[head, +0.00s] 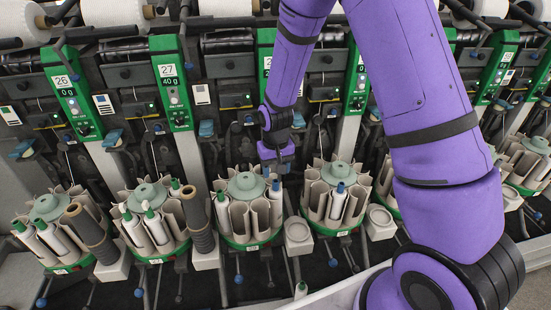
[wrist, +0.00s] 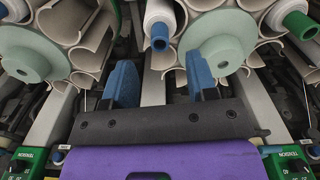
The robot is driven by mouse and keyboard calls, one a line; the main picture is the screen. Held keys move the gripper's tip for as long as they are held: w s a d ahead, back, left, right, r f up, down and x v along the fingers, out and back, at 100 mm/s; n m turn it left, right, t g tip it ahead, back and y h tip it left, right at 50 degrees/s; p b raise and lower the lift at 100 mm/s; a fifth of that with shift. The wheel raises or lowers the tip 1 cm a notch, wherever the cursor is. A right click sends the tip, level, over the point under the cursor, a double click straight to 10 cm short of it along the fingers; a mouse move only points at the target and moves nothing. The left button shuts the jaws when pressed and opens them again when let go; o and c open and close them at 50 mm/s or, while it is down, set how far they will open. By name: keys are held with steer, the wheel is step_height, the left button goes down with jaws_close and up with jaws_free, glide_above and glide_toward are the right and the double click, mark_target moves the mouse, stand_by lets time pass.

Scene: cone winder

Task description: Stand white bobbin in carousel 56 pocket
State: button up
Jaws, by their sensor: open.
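A white bobbin with a blue tip (head: 276,204) stands in a pocket at the right side of the middle carousel (head: 240,240). In the wrist view this white bobbin (wrist: 160,22) shows just beyond my fingertips, between the two carousel hubs. My gripper (head: 275,155) is above and behind that carousel. In the wrist view its two blue fingers (wrist: 160,78) are apart with nothing between them. The carousel number plates are too small for me to read, so I cannot tell which is 56. The bobbin's lower part is hidden by the pocket walls.
Neighbouring carousels stand to the left (head: 150,249) and right (head: 331,222), holding white bobbins with green or blue tips. Dark tubes (head: 90,235) stand beside the left ones. Green winder panels (head: 172,90) rise behind.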

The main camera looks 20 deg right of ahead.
mark_target(276, 181)
steer(key=shift+f, duration=2.95)
jaws_close()
steer(key=shift+r, duration=0.1)
steer(key=shift+r, duration=0.7)
steer(key=shift+s+a+r, duration=0.1)
steer(key=shift+a+r, duration=0.1)
steer(key=shift+r, duration=0.85)
steer(key=shift+s+a+r, duration=0.1)
steer(key=shift+a+r, duration=0.1)
steer(key=shift+r, duration=0.95)
